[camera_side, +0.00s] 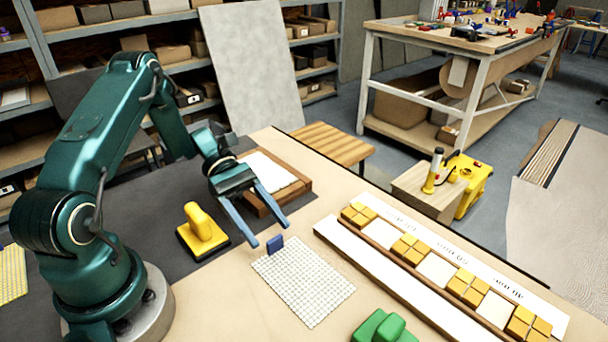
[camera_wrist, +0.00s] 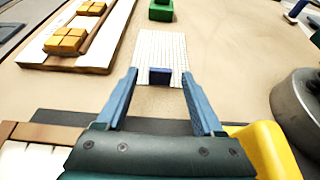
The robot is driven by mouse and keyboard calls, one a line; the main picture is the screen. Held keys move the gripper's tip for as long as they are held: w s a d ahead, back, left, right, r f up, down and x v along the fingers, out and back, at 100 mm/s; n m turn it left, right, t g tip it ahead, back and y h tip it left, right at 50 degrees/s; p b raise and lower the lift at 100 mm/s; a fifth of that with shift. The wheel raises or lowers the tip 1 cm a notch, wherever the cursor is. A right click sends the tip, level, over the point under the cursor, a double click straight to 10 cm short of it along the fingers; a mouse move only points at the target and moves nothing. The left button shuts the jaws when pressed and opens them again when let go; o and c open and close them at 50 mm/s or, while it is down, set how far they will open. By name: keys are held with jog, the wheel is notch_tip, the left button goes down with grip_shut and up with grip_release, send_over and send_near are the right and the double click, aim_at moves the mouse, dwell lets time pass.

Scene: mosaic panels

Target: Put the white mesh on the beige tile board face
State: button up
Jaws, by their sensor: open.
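The white mesh (camera_side: 310,288) lies flat on the tan table, a gridded sheet with a small blue tab (camera_side: 275,244) upright at its near-gripper edge. In the wrist view the mesh (camera_wrist: 163,45) lies ahead, with the blue tab (camera_wrist: 159,75) between the fingertips. My gripper (camera_side: 269,234) is open and empty, its blue fingers on either side of the tab in the picture; the exact height gap is unclear. A brown-framed board with a pale face (camera_side: 270,172) sits behind the gripper; its pale tiled face (camera_wrist: 28,158) shows at the wrist view's lower left. It may be the beige tile board.
A yellow-handled float (camera_side: 201,232) stands left of the mesh. A green-handled block (camera_side: 385,328) is at the front. A long white board (camera_side: 385,275) with several orange tile groups and pale squares lies right. Bare table surrounds the mesh.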

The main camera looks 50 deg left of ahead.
jog(key=shift+a+r, duration=0.15)
jog(key=shift+a, duration=0.25)
jog(key=shift+s+r, duration=0.1)
jog(key=shift+r, duration=0.15)
jog(key=s+d+r+m+t+y, duration=0.2)
jog(key=s+r+m+y, duration=0.2)
jog(key=r+m+y, duration=0.2)
jog(key=s+d+r+m+t+y, duration=0.1)
jog(key=s+r+m+t+y, duration=0.2)
jog(key=m, duration=0.8)
notch_tip(320, 180, up, 4)
jog(key=s+y, duration=0.2)
jog(key=y, duration=0.2)
jog(key=shift+d+r+m+y, duration=0.15)
jog(key=shift+d+m+y, duration=0.15)
jog(key=shift+d, duration=0.1)
jog(key=shift+o, duration=0.5)
jog(key=shift+r+t, duration=0.1)
jog(key=shift+t, duration=0.2)
jog(key=shift+s, duration=0.15)
